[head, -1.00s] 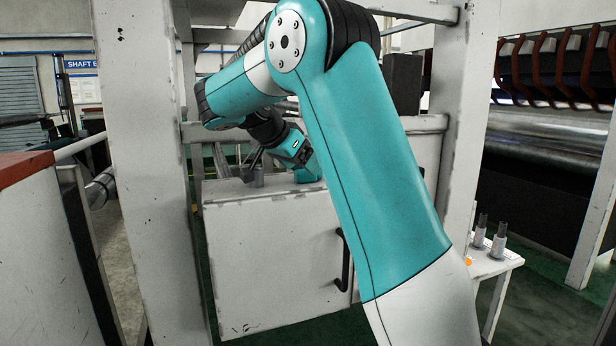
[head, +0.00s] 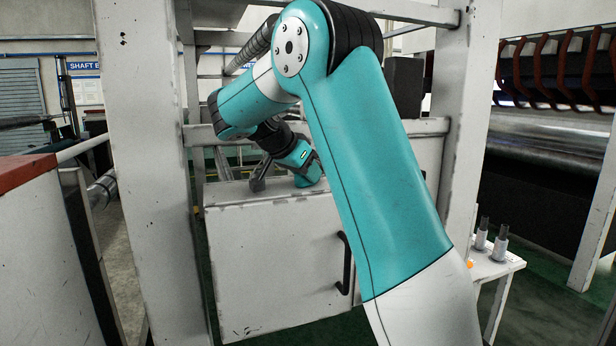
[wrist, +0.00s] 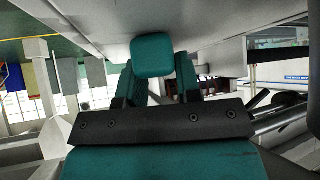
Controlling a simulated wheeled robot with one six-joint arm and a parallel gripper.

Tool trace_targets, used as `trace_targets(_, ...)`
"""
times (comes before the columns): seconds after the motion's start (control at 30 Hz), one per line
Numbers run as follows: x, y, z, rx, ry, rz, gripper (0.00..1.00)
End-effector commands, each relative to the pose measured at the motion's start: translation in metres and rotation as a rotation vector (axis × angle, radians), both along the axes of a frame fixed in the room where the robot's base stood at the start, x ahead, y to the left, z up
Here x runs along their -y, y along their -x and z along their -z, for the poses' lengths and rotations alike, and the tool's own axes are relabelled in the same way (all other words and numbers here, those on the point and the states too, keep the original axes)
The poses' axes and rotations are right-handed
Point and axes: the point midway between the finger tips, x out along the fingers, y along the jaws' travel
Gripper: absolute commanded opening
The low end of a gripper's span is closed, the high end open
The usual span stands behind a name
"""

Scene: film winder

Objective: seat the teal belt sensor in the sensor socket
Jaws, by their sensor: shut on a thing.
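In the wrist view the teal belt sensor (wrist: 153,55) is a rounded teal block held at the fingertips of my gripper (wrist: 156,76). The two dark teal fingers are shut on it from both sides. A pale surface fills the top of that view behind the sensor; whether the sensor touches it cannot be told. In the head view my wrist reaches over the white cabinet top, and my upper arm partly covers that area. A small grey upright piece (head: 258,180) stands at the cabinet top; whether it is the sensor socket cannot be told.
The white cabinet (head: 270,260) has a black handle (head: 345,262) on its front. A white frame post (head: 150,180) stands at left. A small shelf (head: 490,266) at right holds two grey pegs. Large rollers (head: 545,155) lie behind it.

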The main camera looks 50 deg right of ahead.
Motion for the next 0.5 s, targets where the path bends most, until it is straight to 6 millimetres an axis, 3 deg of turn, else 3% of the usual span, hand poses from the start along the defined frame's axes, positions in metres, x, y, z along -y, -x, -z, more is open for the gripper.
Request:
trace_targets(0.27,-0.014,-0.003,-0.013,0.005,0.002,-0.002,0.08)
trace_targets(0.5,-0.056,-0.011,-0.037,0.003,0.001,-0.006,0.08)
